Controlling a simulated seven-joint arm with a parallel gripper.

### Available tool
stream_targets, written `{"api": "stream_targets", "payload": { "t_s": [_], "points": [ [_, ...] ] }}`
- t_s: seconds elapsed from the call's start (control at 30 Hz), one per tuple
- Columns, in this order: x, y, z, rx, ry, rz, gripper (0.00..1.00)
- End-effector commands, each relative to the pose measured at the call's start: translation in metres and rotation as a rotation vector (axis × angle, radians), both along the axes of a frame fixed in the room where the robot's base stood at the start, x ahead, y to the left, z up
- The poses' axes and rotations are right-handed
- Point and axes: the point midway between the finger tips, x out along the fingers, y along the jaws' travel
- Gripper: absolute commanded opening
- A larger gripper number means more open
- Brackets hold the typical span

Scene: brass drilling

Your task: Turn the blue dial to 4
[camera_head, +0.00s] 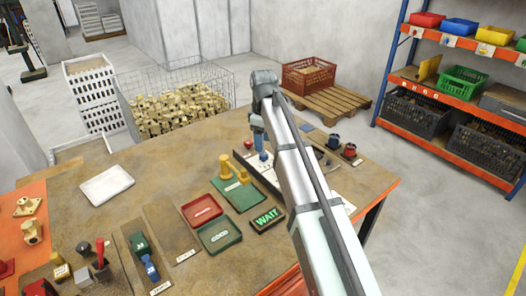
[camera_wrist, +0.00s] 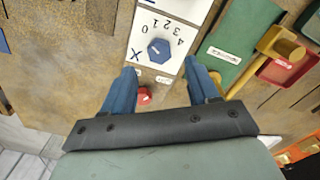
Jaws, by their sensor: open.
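The blue dial (camera_wrist: 160,52) is a six-sided knob on a white panel (camera_wrist: 140,42). Digits 0 to 4 curve around it in the wrist view, with an X at its lower left. A small pale mark shows on its top, but I cannot tell which number it points to. In the head view the dial (camera_head: 264,156) stands just below my gripper (camera_head: 260,142). In the wrist view my gripper (camera_wrist: 161,76) is open, its two blue fingers apart and nothing between the tips. The dial appears ahead of the gap; contact is not visible.
A red button (camera_wrist: 144,96) sits near the left finger. A green mat (camera_head: 238,194) with brass parts lies left of the panel, near the WAIT sign (camera_head: 266,219). Red (camera_head: 202,210) and green (camera_head: 219,236) trays are farther left. Small knobs (camera_head: 349,150) stand at right.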

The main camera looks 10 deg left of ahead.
Motion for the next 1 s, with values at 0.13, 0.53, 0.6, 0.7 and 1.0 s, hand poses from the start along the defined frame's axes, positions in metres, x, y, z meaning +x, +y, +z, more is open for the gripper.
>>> {"api": "stream_targets", "payload": {
  "t_s": [0.13,0.53,0.6,0.7,1.0],
  "points": [
    [-0.001,0.000,-0.024,-0.001,0.001,0.000,0.60],
    [0.000,0.000,-0.050,0.000,0.000,0.000,0.60],
    [0.000,0.000,-0.051,0.000,-0.001,0.000,0.60],
    [0.000,0.000,-0.051,0.001,-0.001,0.000,0.60],
    [0.000,0.000,-0.051,0.001,-0.001,0.000,0.40]
  ]
}}
